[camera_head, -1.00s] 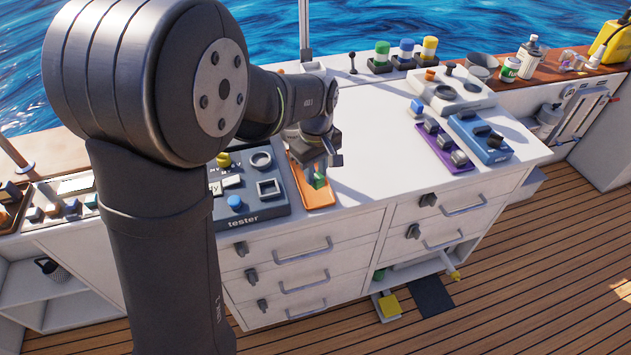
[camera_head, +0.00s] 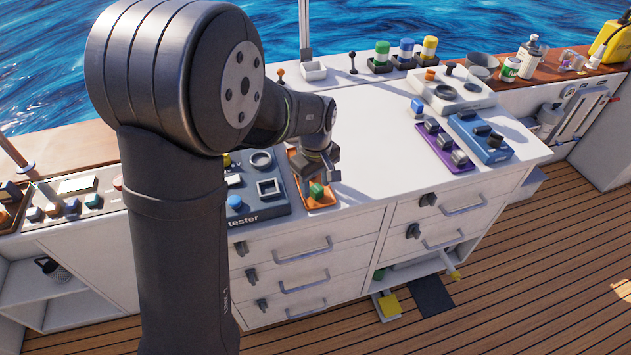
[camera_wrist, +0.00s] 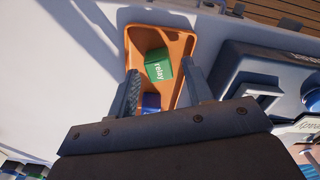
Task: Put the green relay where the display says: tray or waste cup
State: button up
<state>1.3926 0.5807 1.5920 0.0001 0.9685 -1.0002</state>
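The green relay (camera_head: 317,189) lies in the orange tray (camera_head: 296,165) at the front edge of the white worktop. In the wrist view the relay (camera_wrist: 158,66) shows its label, and the orange tray (camera_wrist: 181,42) surrounds it. A blue block (camera_wrist: 151,102) lies in the tray nearer my wrist. My gripper (camera_head: 325,174) is low over the tray. In the wrist view my gripper (camera_wrist: 161,68) is open, with its fingertips on either side of the relay and gaps showing. The tester (camera_head: 258,212) stands left of the tray; no display reading is legible.
A purple tray with several parts (camera_head: 439,145) and a blue device (camera_head: 479,138) stand at the right. The worktop's middle is clear.

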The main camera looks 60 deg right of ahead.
jog(key=shift+r, duration=0.1)
notch_tip(320, 180, up, 12)
dwell(0.5)
send_over(316, 187)
jog(key=shift+f, duration=4.05)
